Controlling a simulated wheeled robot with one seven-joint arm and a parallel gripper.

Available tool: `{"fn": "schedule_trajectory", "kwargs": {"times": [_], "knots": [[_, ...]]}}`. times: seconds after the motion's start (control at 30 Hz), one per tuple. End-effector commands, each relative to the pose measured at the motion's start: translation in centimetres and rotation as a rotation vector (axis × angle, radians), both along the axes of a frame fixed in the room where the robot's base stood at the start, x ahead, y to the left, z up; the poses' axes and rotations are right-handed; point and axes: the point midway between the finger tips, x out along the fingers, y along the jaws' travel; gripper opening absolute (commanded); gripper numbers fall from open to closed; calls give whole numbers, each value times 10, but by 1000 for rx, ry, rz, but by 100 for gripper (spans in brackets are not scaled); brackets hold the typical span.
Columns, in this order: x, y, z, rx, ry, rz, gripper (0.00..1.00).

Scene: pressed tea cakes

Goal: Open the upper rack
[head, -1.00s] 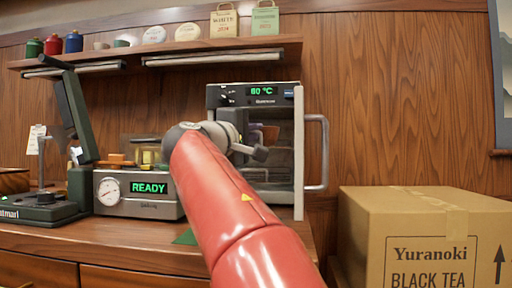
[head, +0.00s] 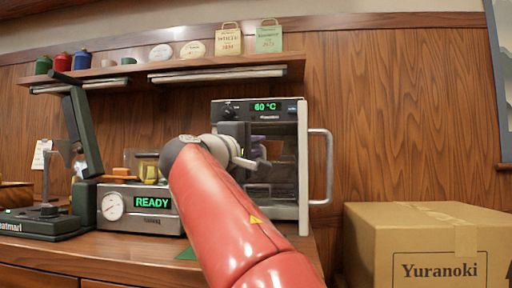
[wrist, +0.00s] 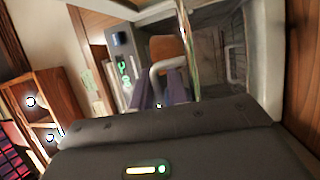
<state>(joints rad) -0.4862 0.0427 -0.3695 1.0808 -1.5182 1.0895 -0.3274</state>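The drying cabinet (head: 218,112) stands on the counter with a lit 60 °C display. Its door (head: 303,165) is swung open towards me, seen nearly edge-on, with a handle (head: 329,165) on its right side. My gripper (head: 262,150) is at the cabinet's open front, partly hidden behind my red arm. In the wrist view, the two dark purplish fingers (wrist: 161,88) stand apart with a narrow gap. A curved silver bar (wrist: 154,76) shows by them; I cannot tell whether they touch it. The upper rack cannot be made out clearly in the dark interior.
A silver unit reading READY (head: 140,212) and a dark green scale-like device (head: 45,225) stand to the left. A cardboard box (head: 425,215) is at the right. A shelf (head: 200,68) with jars and bags runs above the cabinet.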

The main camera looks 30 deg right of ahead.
Motion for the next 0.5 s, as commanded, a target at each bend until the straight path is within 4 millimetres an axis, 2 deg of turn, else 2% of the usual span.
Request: {"fn": "schedule_trajectory", "kwargs": {"times": [0.5], "knots": [[-38, 59, -13, 0, 0, 2, 16]]}}
